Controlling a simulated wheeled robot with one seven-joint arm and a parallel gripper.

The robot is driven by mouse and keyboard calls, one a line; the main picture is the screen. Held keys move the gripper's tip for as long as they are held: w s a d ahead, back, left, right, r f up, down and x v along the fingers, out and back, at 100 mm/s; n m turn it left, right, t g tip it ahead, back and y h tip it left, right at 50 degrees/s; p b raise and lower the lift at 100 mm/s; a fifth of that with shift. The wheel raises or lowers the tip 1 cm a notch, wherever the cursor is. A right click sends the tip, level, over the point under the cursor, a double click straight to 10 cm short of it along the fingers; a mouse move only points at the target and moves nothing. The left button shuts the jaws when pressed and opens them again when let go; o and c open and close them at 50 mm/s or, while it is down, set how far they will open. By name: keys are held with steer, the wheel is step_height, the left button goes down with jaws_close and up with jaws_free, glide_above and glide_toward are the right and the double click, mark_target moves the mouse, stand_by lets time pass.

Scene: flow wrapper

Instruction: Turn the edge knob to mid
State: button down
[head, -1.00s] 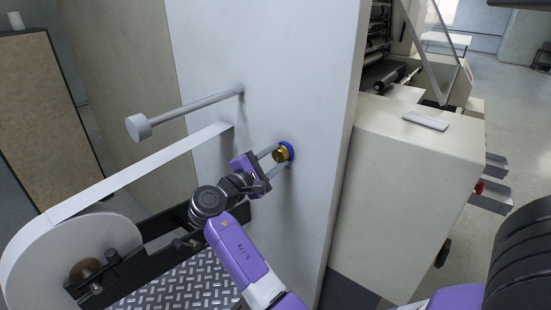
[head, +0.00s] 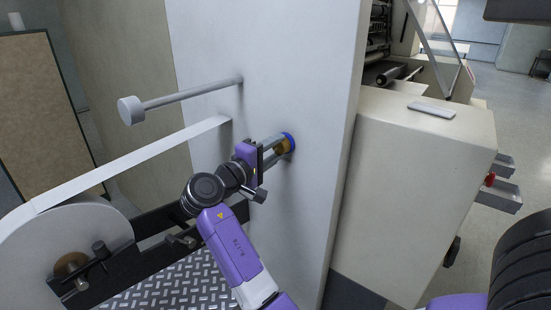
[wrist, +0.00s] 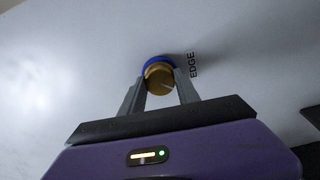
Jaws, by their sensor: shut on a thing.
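The edge knob (wrist: 159,80) is brass-coloured with a blue ring (wrist: 160,61) at its base, set in the pale machine panel. The word EDGE is printed on the panel to its right in the wrist view. A thin pale line shows on the knob's face, pointing up to the right in that view. In the head view the knob (head: 283,147) sits near the panel's right edge, partly hidden by my fingers. My gripper (wrist: 160,92) is shut on the knob, one finger on each side of it. It also shows in the head view (head: 278,148).
A pale rod (head: 185,97) with a round end sticks out of the panel, above left of my gripper. A white film web (head: 130,165) runs from a large roll (head: 60,255) to the panel. A cream cabinet (head: 420,190) stands to the right.

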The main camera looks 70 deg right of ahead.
steer(key=m+b, duration=0.3)
steer(key=b, duration=0.1)
steer(key=m+b, duration=0.1)
steer(key=m, duration=0.1)
steer(key=shift+f+m+b, duration=0.3)
steer(key=shift+f+b, duration=0.05)
steer(key=shift+b, duration=0.05)
steer(key=m+b, duration=0.3)
steer(key=shift+r+b, duration=0.1)
steer(key=shift+b, duration=0.25)
steer(key=shift+m+b, duration=0.5)
steer(key=shift+m, duration=0.2)
steer(key=shift+r, duration=0.15)
steer(key=c, duration=0.9)
jaws_free()
steer(key=shift+v, duration=3.95)
